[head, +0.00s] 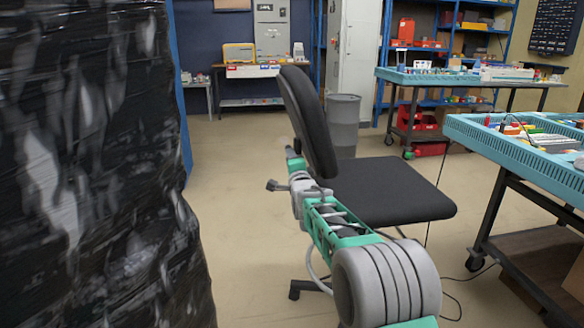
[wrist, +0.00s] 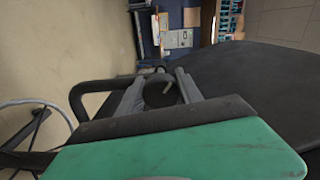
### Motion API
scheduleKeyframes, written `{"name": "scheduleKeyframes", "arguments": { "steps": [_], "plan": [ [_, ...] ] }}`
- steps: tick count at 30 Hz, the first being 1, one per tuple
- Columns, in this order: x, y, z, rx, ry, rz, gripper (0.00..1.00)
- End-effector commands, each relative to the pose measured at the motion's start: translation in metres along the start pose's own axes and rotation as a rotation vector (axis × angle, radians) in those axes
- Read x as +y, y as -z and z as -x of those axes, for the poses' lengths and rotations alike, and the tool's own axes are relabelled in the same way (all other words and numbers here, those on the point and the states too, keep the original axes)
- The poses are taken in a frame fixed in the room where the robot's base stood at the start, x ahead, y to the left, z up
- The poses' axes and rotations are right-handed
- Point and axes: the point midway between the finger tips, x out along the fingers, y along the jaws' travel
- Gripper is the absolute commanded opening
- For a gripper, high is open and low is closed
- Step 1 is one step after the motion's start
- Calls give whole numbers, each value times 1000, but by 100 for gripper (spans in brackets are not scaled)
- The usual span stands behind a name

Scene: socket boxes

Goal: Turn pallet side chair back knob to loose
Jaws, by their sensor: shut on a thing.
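The office chair (head: 390,190) stands mid-floor in the head view, its dark seat to the right and its upright back (head: 308,115) turned side-on. In the wrist view the back is the large dark surface (wrist: 250,85) at right. A dark round knob (wrist: 160,93) with a pale mark sits between the two grey fingers of my gripper (wrist: 160,90). The gripper is shut on the knob from both sides. In the head view my gripper (head: 294,152) is up against the back's near lower side, and the knob is hidden there. The knob's loose or tight setting cannot be told.
A pallet load in black wrap (head: 90,170) fills the left. A blue-edged workbench (head: 520,150) stands at right, another (head: 450,78) behind it. A grey bin (head: 343,125) is behind the chair. Floor between pallet and chair is clear. Cables lie near the right bench.

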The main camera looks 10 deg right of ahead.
Motion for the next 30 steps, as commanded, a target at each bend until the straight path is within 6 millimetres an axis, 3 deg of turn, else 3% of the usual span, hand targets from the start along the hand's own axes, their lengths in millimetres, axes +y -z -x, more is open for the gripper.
{"name": "scheduleKeyframes", "arguments": {
  "steps": [30],
  "plan": [
    [6,2,0,0,-1,914,2]
  ]
}}
